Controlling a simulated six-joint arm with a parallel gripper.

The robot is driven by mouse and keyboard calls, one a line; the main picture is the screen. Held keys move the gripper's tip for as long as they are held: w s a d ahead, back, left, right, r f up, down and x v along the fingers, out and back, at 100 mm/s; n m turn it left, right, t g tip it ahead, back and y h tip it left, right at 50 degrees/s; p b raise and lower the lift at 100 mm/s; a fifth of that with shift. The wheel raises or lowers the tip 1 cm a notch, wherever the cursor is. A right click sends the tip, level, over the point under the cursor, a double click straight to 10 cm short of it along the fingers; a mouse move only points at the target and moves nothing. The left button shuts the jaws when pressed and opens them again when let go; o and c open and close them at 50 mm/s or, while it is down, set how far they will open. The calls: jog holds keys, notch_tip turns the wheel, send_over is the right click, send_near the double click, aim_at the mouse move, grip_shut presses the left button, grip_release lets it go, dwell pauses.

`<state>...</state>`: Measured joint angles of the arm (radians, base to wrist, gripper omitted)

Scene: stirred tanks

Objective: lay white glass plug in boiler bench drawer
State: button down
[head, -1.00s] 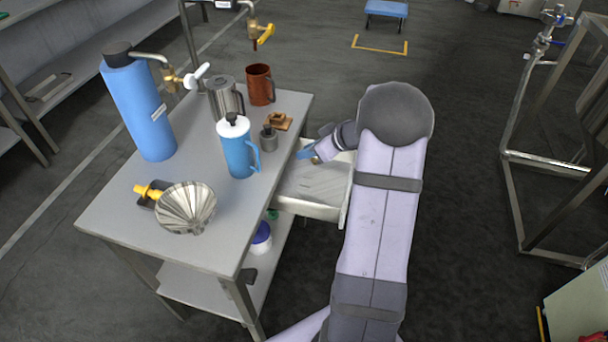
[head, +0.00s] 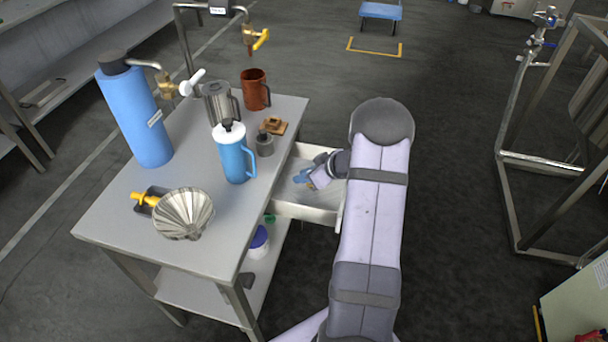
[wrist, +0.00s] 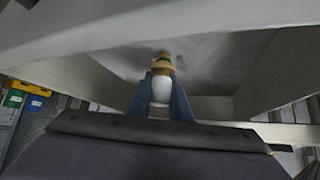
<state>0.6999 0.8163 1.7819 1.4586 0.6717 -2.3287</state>
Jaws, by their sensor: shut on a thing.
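The boiler bench drawer (head: 307,212) stands pulled out from the right side of the grey bench. My gripper (head: 300,178) is inside the drawer's opening in the head view, its blue fingers low between the drawer walls. In the wrist view my gripper (wrist: 162,92) is shut on the white glass plug (wrist: 161,88), which has a yellowish-brown band and a small dark tip. The plug points away from me toward the drawer interior. I cannot tell whether it touches the drawer floor. In the head view the plug is mostly hidden by the fingers.
The bench top (head: 205,262) carries a blue-white jug (head: 233,160), a small grey weight-like piece (head: 264,146), a brown mug (head: 255,90), a steel jug (head: 218,103), a fluted funnel (head: 183,214) and a tall blue cylinder (head: 137,115). A metal frame (head: 510,160) stands at right.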

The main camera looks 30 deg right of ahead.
jog(key=shift+f+b, duration=0.15)
jog(key=shift+b, duration=0.25)
jog(key=c, duration=1.6)
grip_release()
jog(key=shift+c, duration=0.2)
jog(key=shift+r+p, duration=0.3)
jog(key=shift+p, duration=0.2)
jog(key=shift+s+d+r, duration=0.2)
jog(key=b+v, duration=0.2)
jog(key=v, duration=0.9)
jog(key=shift+s, duration=0.15)
jog(key=shift+a, duration=0.15)
